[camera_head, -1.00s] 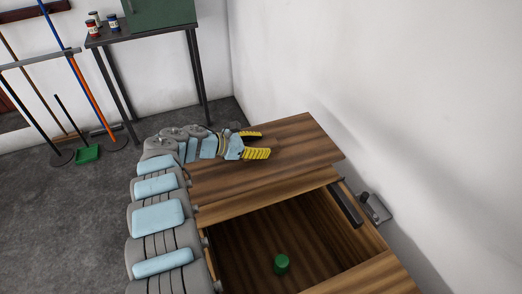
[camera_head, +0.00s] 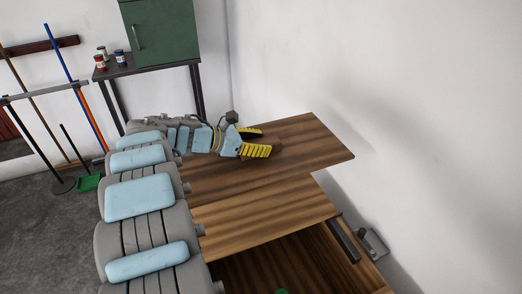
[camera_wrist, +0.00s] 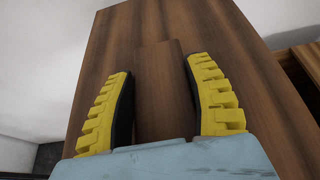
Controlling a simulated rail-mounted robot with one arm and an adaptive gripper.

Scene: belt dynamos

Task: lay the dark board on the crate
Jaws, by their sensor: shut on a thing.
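The dark board (camera_head: 305,145) is a wide brown wooden panel held level or nearly so, beyond the open part of the crate. In the wrist view the board (camera_wrist: 225,75) fills most of the picture, with a raised wooden block on it between my fingers. My gripper (camera_head: 266,141) is shut on that block; its yellow fingers (camera_wrist: 160,80) lie on either side. The wooden crate (camera_head: 372,268) is in front of and below the board, its near part cut off by the frame. A lighter plank surface (camera_head: 265,215) covers its far part.
A green object (camera_head: 282,291) sits inside the crate, mostly cut off. A dark bar (camera_head: 344,241) lies along the crate's right side by a grey wall fitting (camera_head: 374,243). The white wall is close on the right. A green cabinet (camera_head: 160,32) and small jars stand behind.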

